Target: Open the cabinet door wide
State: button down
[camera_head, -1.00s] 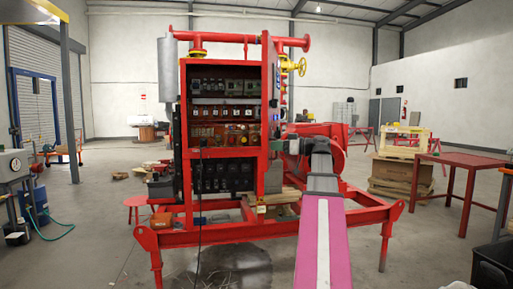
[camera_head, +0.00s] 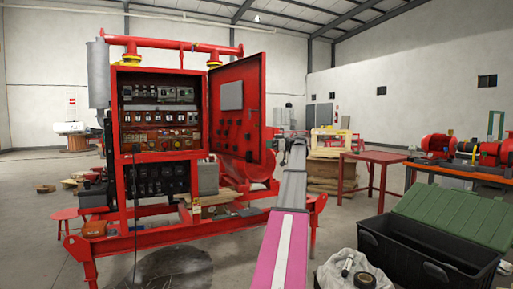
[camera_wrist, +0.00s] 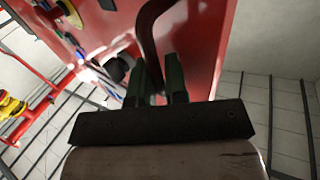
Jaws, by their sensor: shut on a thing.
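The red cabinet (camera_head: 115,150) stands on the skid with its front uncovered, showing rows of electrical parts inside. Its red door (camera_head: 256,90) is swung out on the right side, its inner face with a pale panel turned to the head camera. My gripper (camera_head: 279,137) is at the door's free edge, on the far side, partly hidden by my arm. In the wrist view my gripper's dark green fingers (camera_wrist: 160,88) are closed around the dark curved door handle (camera_wrist: 148,30). The red outer door face (camera_wrist: 195,45) fills the area behind it.
A red table (camera_head: 380,157) stands to the right. A black bin (camera_head: 420,250) with a green lid (camera_head: 460,212) and a white bag (camera_head: 350,268) are at the front right. The skid's red frame (camera_head: 170,237) runs below the cabinet.

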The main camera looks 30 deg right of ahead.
jog(key=shift+w+d+r+g, duration=0.15)
jog(key=shift+w+d, duration=0.05)
jog(key=shift+d, duration=0.35)
jog(key=shift+w+d+r+g, duration=0.15)
jog(key=shift+d, duration=0.4)
jog(key=c, duration=1.2)
grip_release()
jog(key=shift+w+a, duration=0.1)
jog(key=shift+s+f, duration=0.1)
jog(key=shift+s, duration=0.1)
jog(key=v, duration=1)
jog(key=shift+s+d+f, duration=0.1)
jog(key=shift+d+f, duration=0.25)
jog(key=shift+d, duration=0.05)
